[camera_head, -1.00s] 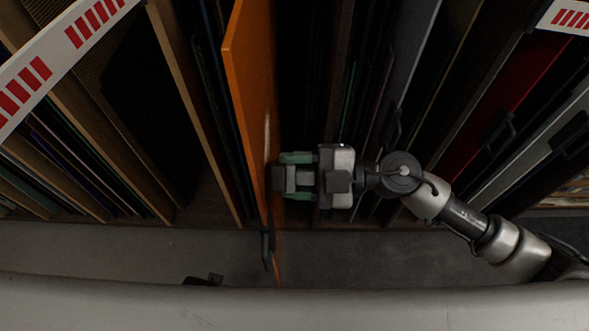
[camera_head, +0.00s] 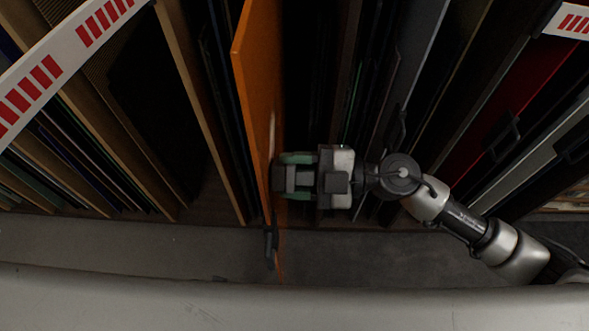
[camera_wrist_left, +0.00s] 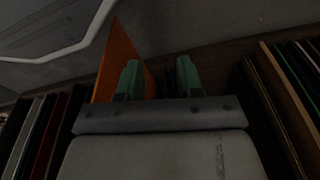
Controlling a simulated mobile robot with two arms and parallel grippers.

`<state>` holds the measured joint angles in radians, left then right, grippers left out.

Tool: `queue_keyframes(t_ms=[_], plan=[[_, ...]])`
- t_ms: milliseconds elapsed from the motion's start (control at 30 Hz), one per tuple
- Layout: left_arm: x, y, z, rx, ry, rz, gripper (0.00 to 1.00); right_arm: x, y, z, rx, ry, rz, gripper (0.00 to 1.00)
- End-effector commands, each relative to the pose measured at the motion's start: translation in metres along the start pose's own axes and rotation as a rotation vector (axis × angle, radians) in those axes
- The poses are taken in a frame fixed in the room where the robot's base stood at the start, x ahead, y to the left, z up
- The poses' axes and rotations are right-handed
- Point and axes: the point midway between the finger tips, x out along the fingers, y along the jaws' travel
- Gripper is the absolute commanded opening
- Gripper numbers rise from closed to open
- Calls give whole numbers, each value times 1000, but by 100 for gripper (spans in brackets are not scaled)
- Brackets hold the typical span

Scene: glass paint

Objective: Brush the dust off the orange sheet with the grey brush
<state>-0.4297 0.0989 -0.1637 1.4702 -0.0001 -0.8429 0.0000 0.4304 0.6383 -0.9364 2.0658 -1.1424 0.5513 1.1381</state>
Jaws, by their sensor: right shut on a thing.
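The orange sheet (camera_head: 256,75) stands upright on edge in the rack, left of centre in the head view. A pale dust streak (camera_head: 272,128) shows on its right face, just above the brush. My right gripper (camera_head: 297,176) is shut on the grey brush (camera_head: 279,178), a dark block pressed close against the sheet's right face; exact contact is hard to tell. In the left wrist view my left gripper (camera_wrist_left: 158,78) has its green fingers apart with nothing held. The orange sheet (camera_wrist_left: 118,60) rises behind its left finger. The left gripper is outside the head view.
A dark handle (camera_head: 271,245) is at the sheet's lower edge. Upright panels fill the rack on both sides, including a red one (camera_head: 500,95). Striped rails (camera_head: 62,58) cross the upper corners. Grey floor (camera_head: 130,245) is clear in front.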

Motion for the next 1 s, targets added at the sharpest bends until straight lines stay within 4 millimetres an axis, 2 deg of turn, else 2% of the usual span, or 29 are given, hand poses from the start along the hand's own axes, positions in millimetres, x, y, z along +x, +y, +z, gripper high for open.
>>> queue_keyframes(t_ms=[767, 1000], plan=[[10, 1, 11, 2, -8, 2, 36, 5, 0, 0, -1, -1, 0, 27], [11, 1, 12, 2, -9, 2, 36, 5, 12, 12, -1, -1, 1, 27]])
